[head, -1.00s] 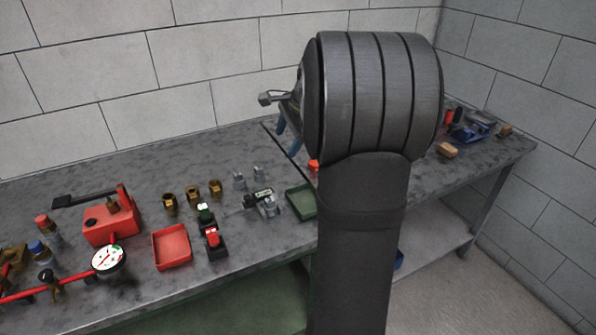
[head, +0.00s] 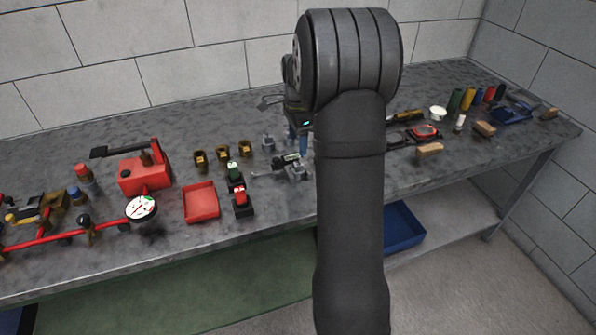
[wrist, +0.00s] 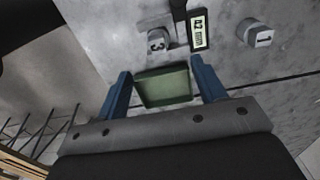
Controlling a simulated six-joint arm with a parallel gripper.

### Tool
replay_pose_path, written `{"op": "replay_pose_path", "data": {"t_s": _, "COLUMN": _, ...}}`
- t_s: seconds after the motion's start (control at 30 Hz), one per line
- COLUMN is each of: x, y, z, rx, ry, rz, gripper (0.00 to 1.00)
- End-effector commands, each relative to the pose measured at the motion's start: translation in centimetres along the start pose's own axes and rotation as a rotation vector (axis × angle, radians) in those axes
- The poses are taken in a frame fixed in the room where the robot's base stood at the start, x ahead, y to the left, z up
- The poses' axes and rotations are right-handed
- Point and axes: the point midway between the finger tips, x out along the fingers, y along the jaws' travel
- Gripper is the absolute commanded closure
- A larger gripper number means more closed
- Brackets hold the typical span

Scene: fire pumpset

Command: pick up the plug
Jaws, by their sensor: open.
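Several small grey metal pieces stand on the bench. In the wrist view one marked 3 (wrist: 157,42) and one marked 1 (wrist: 255,33) lie beyond my fingers; grey pieces also show in the head view (head: 268,143). I cannot tell which piece is the plug. My gripper (wrist: 160,72) is open and empty, its blue fingers on either side of a green tray (wrist: 165,88) in the picture. In the head view my gripper (head: 298,142) points down beside the grey pieces, partly hidden by my arm, which also hides the green tray.
A device with a lit display (wrist: 198,28) lies between the two numbered pieces. To the left in the head view are a red tray (head: 201,203), brass fittings (head: 222,154) and a red pump (head: 145,172). Tools and a red meter (head: 424,131) lie to the right.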

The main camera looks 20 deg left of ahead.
Motion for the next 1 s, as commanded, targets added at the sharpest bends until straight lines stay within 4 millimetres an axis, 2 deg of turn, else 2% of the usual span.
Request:
{"op": "replay_pose_path", "data": {"t_s": 0.1, "x": 2.3, "y": 0.1, "z": 0.0, "rx": 0.0, "ry": -0.001, "rz": 0.003, "gripper": 0.36}}
{"op": "replay_pose_path", "data": {"t_s": 0.37, "x": 4.3, "y": 0.1, "z": 0.0, "rx": 0.0, "ry": -0.001, "rz": 0.001, "gripper": 0.36}}
{"op": "replay_pose_path", "data": {"t_s": 0.7, "x": 8.8, "y": 0.3, "z": 0.1, "rx": -0.001, "ry": -0.001, "rz": 0.001, "gripper": 0.36}}
{"op": "replay_pose_path", "data": {"t_s": 1.0, "x": 9.2, "y": 0.3, "z": 0.1, "rx": -0.001, "ry": -0.001, "rz": 0.0, "gripper": 0.38}}
